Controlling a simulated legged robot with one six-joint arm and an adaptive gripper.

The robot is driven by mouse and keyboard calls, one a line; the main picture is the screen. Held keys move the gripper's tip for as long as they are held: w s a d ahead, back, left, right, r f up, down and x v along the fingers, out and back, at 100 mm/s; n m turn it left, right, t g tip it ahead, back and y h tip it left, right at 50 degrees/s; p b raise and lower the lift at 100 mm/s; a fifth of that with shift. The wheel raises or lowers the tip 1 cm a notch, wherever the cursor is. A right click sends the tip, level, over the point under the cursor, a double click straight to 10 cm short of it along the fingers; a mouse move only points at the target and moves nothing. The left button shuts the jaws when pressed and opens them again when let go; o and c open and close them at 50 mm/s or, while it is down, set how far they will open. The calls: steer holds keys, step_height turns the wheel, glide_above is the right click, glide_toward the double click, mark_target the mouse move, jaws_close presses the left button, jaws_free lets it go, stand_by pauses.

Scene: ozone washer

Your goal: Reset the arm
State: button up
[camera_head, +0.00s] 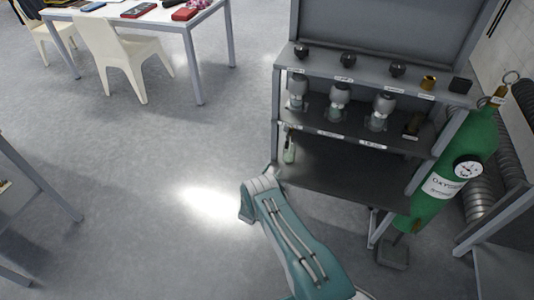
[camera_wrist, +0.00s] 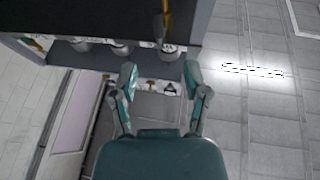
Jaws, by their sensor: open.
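My gripper (camera_wrist: 160,78) shows in the wrist view with its two teal and grey fingers spread apart. No object is held between the fingers. The grey shelf unit (camera_wrist: 68,57) lies beyond the fingertips, with several grey fittings on it. In the camera_head view my teal arm reaches up from the bottom toward the left front of the shelf unit (camera_head: 344,70). The gripper is not clearly visible in that view. A small pale green piece (camera_head: 290,146) shows at the unit's left side; I cannot tell what it is.
Several dark knobs and grey fittings (camera_head: 340,98) stand on the shelves. A green oxygen cylinder (camera_head: 465,145) with a gauge stands at the right. A white table (camera_head: 160,20) and a cream chair (camera_head: 112,60) are at the upper left. The floor (camera_head: 130,190) left of my arm is clear.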

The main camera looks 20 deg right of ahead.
steer(key=w+a+r+n+y, duration=0.15)
steer(key=w+r+y, duration=0.35)
steer(key=r, duration=0.5)
steer(key=w+a+r+n+y, duration=0.1)
steer(key=w+a+r+y, duration=0.15)
steer(key=w+r, duration=0.6)
steer(key=s+a+r+n+g+y, duration=0.1)
steer(key=s+r+y, duration=0.25)
steer(key=r, duration=0.65)
steer(key=s+a+r+n+y, duration=0.2)
steer(key=s+r+y, duration=0.15)
steer(key=r, duration=0.65)
steer(key=s+r+n+g+y, duration=0.1)
steer(key=s+r, duration=0.2)
steer(key=s, duration=0.4)
steer(key=s+a+r+n+g+y, duration=0.1)
steer(key=s+r+g, duration=0.15)
steer(key=s, duration=0.45)
steer(key=s+r+n+g, duration=0.1)
steer(key=s+r, duration=0.3)
steer(key=s, duration=0.2)
steer(key=s+d+f+g, duration=0.1)
steer(key=s+g, duration=0.1)
steer(key=s, duration=1)
steer(key=s+d+f+g, duration=0.1)
steer(key=s+f+g, duration=0.1)
steer(key=s, duration=1.1)
steer(key=shift+d+f+n+g+h, duration=0.15)
steer(key=shift+d+n+g+h, duration=0.05)
steer(key=shift+n+g+h, duration=0.15)
